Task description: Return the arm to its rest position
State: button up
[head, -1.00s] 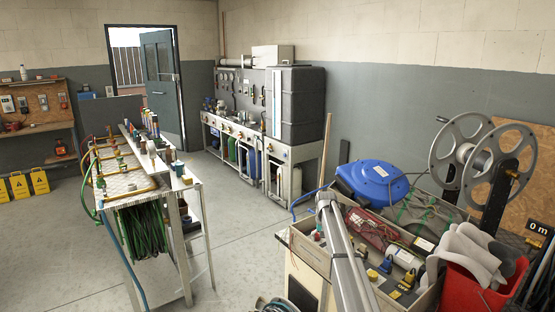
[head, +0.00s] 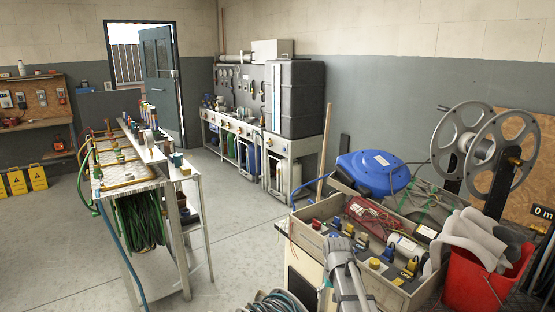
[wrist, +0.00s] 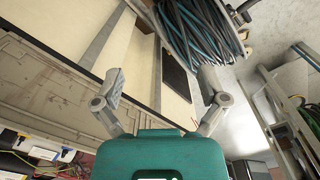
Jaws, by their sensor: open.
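My arm (head: 350,278) shows as a grey jointed link at the bottom of the head view, in front of the wooden crate; its upper end is near the crate's front corner. My gripper (wrist: 162,98) is in the wrist view with its two grey fingers spread wide apart. Nothing is between the fingers. A pale cabinet with a dark panel (wrist: 175,73) and a coil of dark hose (wrist: 195,30) lie beyond the fingers. I cannot make out the fingers in the head view.
The wooden crate (head: 305,236) with tools and plugs stands close to my arm. A red bucket (head: 478,283), a blue hose reel (head: 372,174) and a big metal reel (head: 480,150) are to the right. A hose trolley (head: 128,182) stands left; the floor (head: 235,250) between is clear.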

jog(key=s+f+b, duration=0.2)
jog(key=s, duration=1.3)
notch_tip(320, 180, up, 12)
jog(key=p, duration=1.2)
jog(key=shift+w+f+n, duration=0.2)
jog(key=shift+n, duration=0.1)
jog(key=shift+a, duration=0.1)
dwell(1.0)
